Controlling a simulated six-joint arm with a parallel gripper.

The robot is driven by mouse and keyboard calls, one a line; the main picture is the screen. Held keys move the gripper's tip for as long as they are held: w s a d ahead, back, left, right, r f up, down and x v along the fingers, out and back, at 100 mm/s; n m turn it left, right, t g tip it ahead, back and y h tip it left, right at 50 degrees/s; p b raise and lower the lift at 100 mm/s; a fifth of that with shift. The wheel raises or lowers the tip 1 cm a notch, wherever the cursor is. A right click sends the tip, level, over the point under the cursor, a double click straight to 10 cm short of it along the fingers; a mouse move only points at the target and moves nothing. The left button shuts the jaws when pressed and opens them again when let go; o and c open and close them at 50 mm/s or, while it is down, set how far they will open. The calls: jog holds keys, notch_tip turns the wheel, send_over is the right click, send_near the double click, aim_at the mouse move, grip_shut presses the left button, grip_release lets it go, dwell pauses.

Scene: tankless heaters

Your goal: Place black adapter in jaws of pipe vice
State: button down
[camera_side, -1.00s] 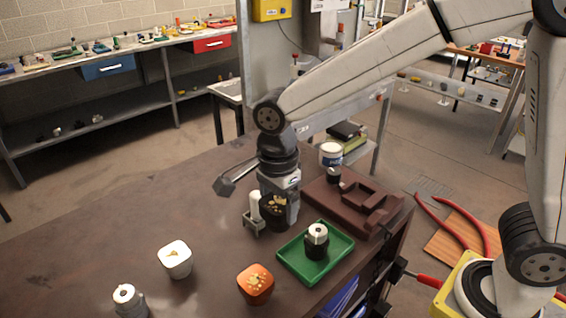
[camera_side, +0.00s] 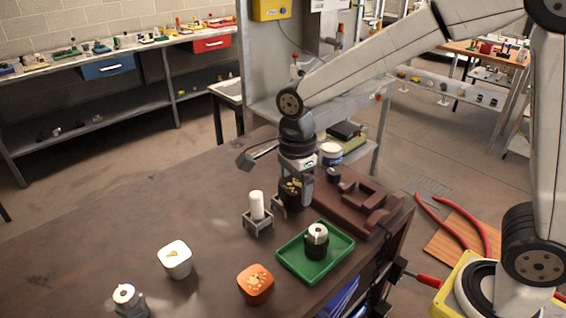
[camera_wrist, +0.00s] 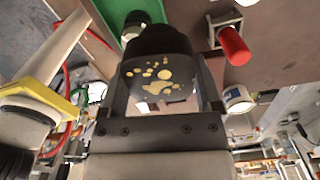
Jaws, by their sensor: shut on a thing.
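My gripper (camera_side: 292,190) is shut on a black cup-like piece with gold patches (camera_wrist: 150,75), at the near left edge of the brown vice-like block (camera_side: 385,221). Whether the piece is off the table I cannot tell. Its far side is hidden by the fingers. A small black piece with a silver-white top (camera_side: 316,241) stands upright in a green tray (camera_side: 290,270). I cannot tell which of these black pieces is the adapter. A small dark cylinder (camera_side: 333,176) stands at the far left end of the brown block.
A white cup (camera_side: 175,260), an orange cup (camera_side: 255,284) and a grey piece with a white top (camera_side: 125,297) stand nearer. A white can (camera_side: 330,153) stands behind. The table's left part is clear.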

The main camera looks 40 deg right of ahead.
jog(key=d+m, duration=0.3)
jog(key=d, duration=0.8)
jog(key=m, duration=0.4)
send_over(359, 198)
jog(key=f, duration=0.1)
jog(key=shift+f, duration=0.2)
jog(key=shift+f, duration=3.85)
jog(key=shift+f, duration=0.2)
grip_release()
jog(key=shift+r, duration=0.1)
